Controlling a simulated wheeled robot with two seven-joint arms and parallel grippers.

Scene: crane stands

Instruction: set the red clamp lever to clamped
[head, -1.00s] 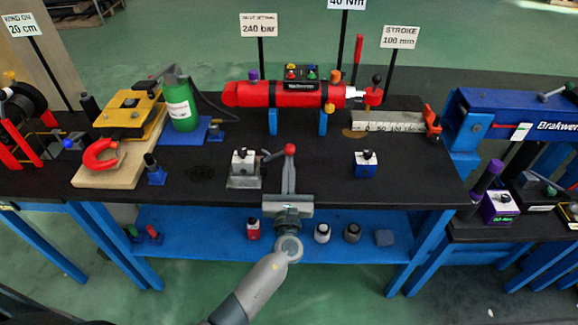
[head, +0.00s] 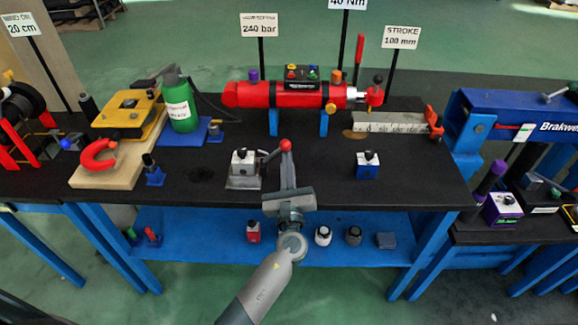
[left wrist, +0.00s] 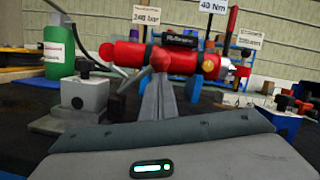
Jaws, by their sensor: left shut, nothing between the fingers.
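The red clamp lever shows as a red ball knob (head: 286,145) on a short arm. It reaches right from a small metal fixture (head: 243,183) on the black bench top, and the fixture holds a pale block with a black knob (head: 243,161). My left gripper (head: 287,160) is shut and empty, its fingertips right at the near side of the red ball. In the left wrist view the red ball (left wrist: 160,58) stands just beyond the closed fingertips (left wrist: 158,80); whether they touch I cannot tell. The fingers hide part of the lever. My right gripper is not in view.
A blue block with a black knob (head: 367,170) stands to the right. Behind lie a red cylinder (head: 240,94) on blue supports and a green bottle (head: 180,105). A red C-shaped clamp (head: 97,156) is at the left.

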